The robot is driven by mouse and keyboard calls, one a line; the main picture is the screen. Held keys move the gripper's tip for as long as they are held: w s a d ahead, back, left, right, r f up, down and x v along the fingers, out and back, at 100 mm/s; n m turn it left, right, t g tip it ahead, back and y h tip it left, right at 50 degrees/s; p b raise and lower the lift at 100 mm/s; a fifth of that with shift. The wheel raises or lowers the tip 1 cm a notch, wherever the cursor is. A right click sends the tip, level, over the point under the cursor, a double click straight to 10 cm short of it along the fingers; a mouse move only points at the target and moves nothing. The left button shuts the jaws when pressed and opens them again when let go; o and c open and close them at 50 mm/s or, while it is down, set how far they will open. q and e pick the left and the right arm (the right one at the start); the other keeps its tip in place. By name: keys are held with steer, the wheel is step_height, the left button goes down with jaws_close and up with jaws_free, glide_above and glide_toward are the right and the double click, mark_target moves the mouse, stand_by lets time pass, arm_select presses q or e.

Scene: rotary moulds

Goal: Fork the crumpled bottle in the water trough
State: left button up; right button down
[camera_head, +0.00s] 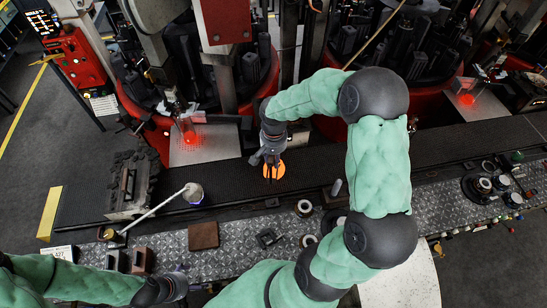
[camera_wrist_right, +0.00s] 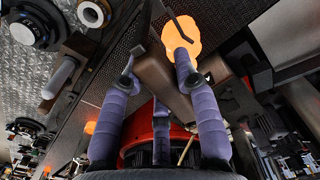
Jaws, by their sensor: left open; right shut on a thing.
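A glowing orange lump, which looks like the hot crumpled bottle (camera_head: 280,171), is on the dark strip at the middle of the head view. It also glows in the right wrist view (camera_wrist_right: 182,40). My right gripper (camera_head: 263,157) is just above and left of it, shut on what looks like the fork (camera_wrist_right: 180,23). The fork's thin bent dark end crosses in front of the orange lump; whether it pierces or touches it is unclear. The grip itself is partly hidden by the fingers. My left gripper (camera_head: 179,274) is low at the left, open and empty. I cannot pick out the water trough for certain.
Red mould machines (camera_head: 262,85) stand behind the strip, with plates lit red. A brown block (camera_head: 203,236) and several rings lie on the metal bench (camera_head: 230,262).

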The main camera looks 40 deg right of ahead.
steer(key=shift+w+d, duration=0.1)
steer(key=shift+w, duration=0.05)
steer(key=shift+w+d+b, duration=0.35)
steer(key=shift+w+d, duration=2.1)
steer(key=shift+d, duration=0.1)
steer(key=shift+r+p, duration=0.55)
steer(key=shift+r, duration=0.55)
stand_by(0.4)
step_height(320, 180, up, 6)
steer(key=p, duration=0.3)
steer(key=shift+r, duration=0.25)
stand_by(0.4)
steer(key=shift+s+f, duration=0.1)
